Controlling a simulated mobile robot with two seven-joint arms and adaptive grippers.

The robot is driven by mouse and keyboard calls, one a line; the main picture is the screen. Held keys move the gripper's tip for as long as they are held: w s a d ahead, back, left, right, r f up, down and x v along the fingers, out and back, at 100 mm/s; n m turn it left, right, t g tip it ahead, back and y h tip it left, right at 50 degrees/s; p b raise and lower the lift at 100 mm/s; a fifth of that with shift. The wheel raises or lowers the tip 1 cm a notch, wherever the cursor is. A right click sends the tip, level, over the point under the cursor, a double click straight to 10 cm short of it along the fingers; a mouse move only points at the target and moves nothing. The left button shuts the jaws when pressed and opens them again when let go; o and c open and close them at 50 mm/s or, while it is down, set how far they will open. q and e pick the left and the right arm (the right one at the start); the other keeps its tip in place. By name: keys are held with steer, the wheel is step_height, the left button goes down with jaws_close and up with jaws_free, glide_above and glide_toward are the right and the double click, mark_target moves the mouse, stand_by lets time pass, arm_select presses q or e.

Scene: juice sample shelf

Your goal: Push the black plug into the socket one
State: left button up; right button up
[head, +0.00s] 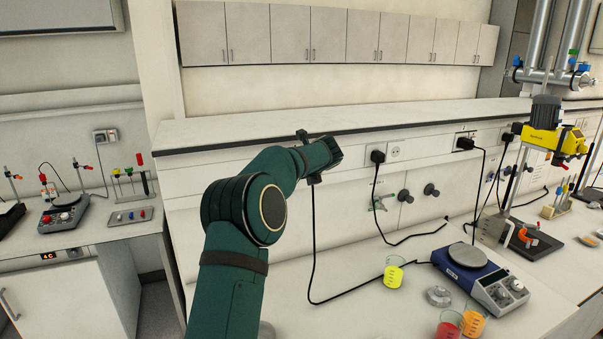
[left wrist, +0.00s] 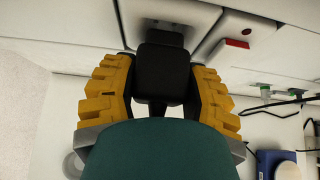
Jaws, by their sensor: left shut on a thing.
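My left gripper (head: 322,152) is at the wall panel below the ledge, at the end of my green arm. In the left wrist view its yellow fingers are shut on the black plug (left wrist: 163,72), one on each side. The plug is close to the pale panel; I cannot tell whether it touches it or sits in a socket. In the head view my gripper mostly hides the plug, and a black cable (head: 313,232) hangs below it to the bench. Any socket behind the gripper is hidden. My right gripper is not in view.
To the right are another black plug (head: 378,157) in the wall and an empty white socket (head: 394,152). A blue hotplate (head: 466,257), a beaker of yellow liquid (head: 393,275) and other beakers stand on the bench. A ledge (head: 230,131) runs above the panel.

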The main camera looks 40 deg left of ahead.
arm_select(q)
steer(key=shift+w+a, duration=0.4)
steer(key=shift+a, duration=0.35)
stand_by(0.7)
steer(key=shift+a+r, duration=0.15)
steer(key=shift+r, duration=0.05)
stand_by(0.4)
steer(key=o, duration=1.3)
steer(key=shift+o, duration=0.3)
steer(key=shift+a+f, duration=0.1)
steer(key=shift+f, duration=0.1)
steer(key=shift+w, duration=0.1)
steer(key=v, duration=1.2)
